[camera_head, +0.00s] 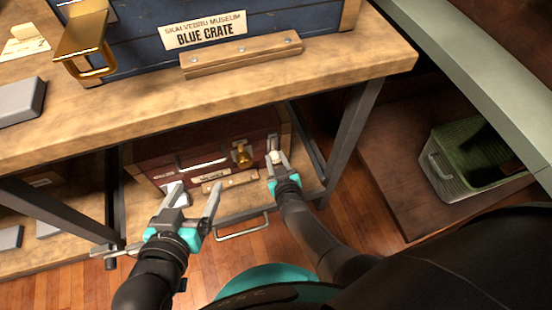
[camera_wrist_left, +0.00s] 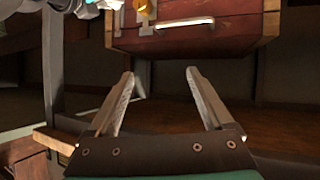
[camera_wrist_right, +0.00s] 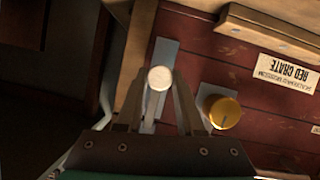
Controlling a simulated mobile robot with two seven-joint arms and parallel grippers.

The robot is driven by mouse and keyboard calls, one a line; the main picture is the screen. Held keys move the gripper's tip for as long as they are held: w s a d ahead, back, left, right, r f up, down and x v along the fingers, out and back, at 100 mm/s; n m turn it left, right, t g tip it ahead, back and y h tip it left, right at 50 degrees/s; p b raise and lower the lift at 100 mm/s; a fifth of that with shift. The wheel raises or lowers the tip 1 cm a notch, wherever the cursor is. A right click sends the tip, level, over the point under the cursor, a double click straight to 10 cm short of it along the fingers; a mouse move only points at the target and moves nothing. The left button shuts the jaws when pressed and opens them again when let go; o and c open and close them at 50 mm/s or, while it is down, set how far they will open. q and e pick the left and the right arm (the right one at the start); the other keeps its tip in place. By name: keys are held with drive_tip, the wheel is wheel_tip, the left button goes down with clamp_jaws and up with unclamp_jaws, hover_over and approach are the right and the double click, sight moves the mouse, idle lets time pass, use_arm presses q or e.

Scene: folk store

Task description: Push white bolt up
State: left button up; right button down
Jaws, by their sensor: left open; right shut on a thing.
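The white bolt has a round white knob (camera_wrist_right: 159,78), seen end-on in the right wrist view on a grey metal strip at the side of the red crate's front. The red crate (camera_head: 215,145) stands on the lower shelf in the head view. My right gripper (camera_wrist_right: 157,85) is shut on the white knob, with a finger on each side of it. It also shows in the head view (camera_head: 277,163) at the crate's right front. My left gripper (camera_head: 196,192) is open and empty in front of the crate's left part. In the left wrist view (camera_wrist_left: 159,78) nothing is between its fingers.
A brass knob (camera_wrist_right: 224,112) sits beside the bolt on the crate front. A blue crate (camera_head: 200,20) rests on the wooden tabletop (camera_head: 130,115) above. Grey table legs (camera_head: 350,130) flank the space. A green bin (camera_head: 475,160) is at the right.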

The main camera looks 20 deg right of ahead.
use_arm(q)
drive_tip(key=shift+s+a+f+g+y+p, duration=0.15)
drive_tip(key=shift+a+g+y+p, duration=0.1)
drive_tip(key=shift+a+g, duration=0.25)
drive_tip(key=shift+s+a+f+g+y+p, duration=0.15)
drive_tip(key=shift+a+g+y+p, duration=0.1)
drive_tip(key=shift+a+g, duration=0.25)
use_arm(e)
drive_tip(key=shift+w+r, duration=0.1)
drive_tip(key=shift+r, duration=0.5)
drive_tip(key=c, duration=0.5)
unclamp_jaws()
use_arm(q)
drive_tip(key=shift+s, duration=0.1)
use_arm(e)
drive_tip(key=shift+p+v, duration=0.5)
drive_tip(key=shift+v, duration=0.35)
use_arm(q)
drive_tip(key=s+a+g+y+p, duration=0.2)
drive_tip(key=s+a+g+y, duration=0.1)
drive_tip(key=s+a+g, duration=0.25)
wheel_tip(320, 180, down, 10)
drive_tip(key=s+g+p, duration=0.1)
drive_tip(key=p, duration=0.4)
drive_tip(key=shift+s+a+f, duration=0.15)
drive_tip(key=shift+a+f, duration=0.1)
drive_tip(key=shift+a, duration=0.2)
use_arm(e)
drive_tip(key=shift+v, duration=6.8)
